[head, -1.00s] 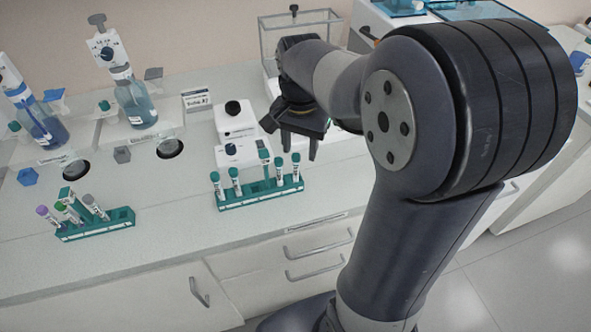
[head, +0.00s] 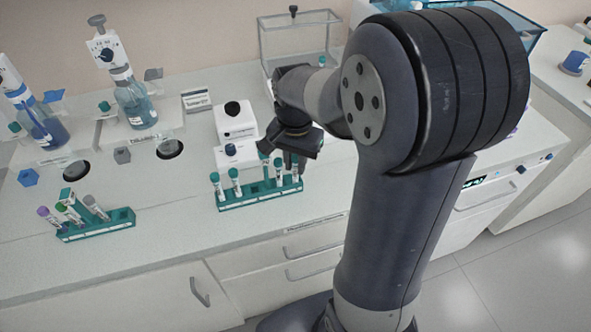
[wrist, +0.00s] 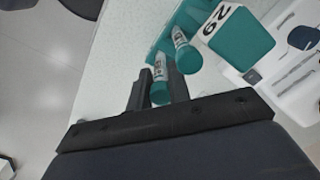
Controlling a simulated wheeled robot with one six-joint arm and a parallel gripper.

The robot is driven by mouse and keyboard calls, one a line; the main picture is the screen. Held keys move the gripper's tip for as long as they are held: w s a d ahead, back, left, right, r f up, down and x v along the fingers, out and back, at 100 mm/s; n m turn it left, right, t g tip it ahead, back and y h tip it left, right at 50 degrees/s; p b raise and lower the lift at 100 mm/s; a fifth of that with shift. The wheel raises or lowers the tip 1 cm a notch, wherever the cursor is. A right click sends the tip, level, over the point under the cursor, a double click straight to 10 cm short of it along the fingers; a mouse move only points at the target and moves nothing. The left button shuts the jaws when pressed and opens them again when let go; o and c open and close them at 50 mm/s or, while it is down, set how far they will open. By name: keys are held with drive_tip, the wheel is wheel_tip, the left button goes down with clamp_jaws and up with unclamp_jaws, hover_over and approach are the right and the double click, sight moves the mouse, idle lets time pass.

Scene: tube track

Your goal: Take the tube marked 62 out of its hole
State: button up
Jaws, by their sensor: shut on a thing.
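The green rack (head: 255,199) stands on the bench and holds several teal-capped tubes. My gripper (head: 292,169) is over its right end, fingers pointing down. In the wrist view my gripper (wrist: 158,72) is shut on the rightmost tube (wrist: 160,92), with a finger on each side of it. That tube still appears seated in the rack; its marking is too small to read. A neighbouring tube (wrist: 185,50) stands close by, outside the fingers.
A second green rack (head: 97,228) with tubes stands at the left. A white device (head: 236,120) is just behind the near rack. Bottle dispensers (head: 136,105) and a clear box (head: 298,38) stand further back. The bench in front of the racks is clear.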

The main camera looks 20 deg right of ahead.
drive_tip(key=shift+c, duration=0.7)
drive_tip(key=shift+r, duration=0.1)
wheel_tip(320, 180, up, 10)
drive_tip(key=shift+f, duration=0.1)
wheel_tip(320, 180, up, 6)
drive_tip(key=p, duration=0.6)
